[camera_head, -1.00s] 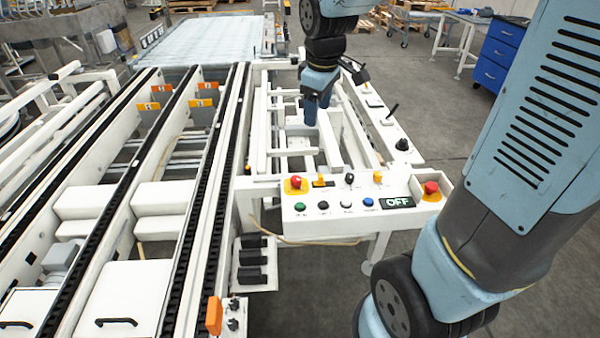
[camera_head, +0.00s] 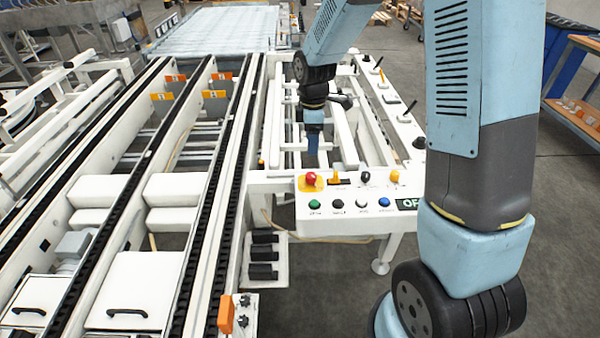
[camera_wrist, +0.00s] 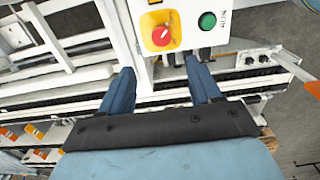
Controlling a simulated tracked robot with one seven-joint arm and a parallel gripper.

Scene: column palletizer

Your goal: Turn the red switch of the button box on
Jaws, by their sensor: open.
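The button box (camera_head: 345,220) is a white panel with a sloped face at the near end of the white frame. Its red switch (camera_head: 311,179) sits on a yellow plate at the upper left. In the wrist view the red switch (camera_wrist: 162,37) is a round red knob with a pale mark, beside a green button (camera_wrist: 207,20). My gripper (camera_head: 313,152) is just behind the box, pointing down. In the wrist view its two blue fingers (camera_wrist: 160,70) are spread and empty, with the switch ahead of the gap, apart from both.
Black, white and blue buttons (camera_head: 384,202) and a yellow knob (camera_head: 395,176) share the panel. Long conveyor rails (camera_head: 210,190) run on the left. A black joystick lever (camera_head: 408,112) stands on the frame's right side. Open floor lies to the right.

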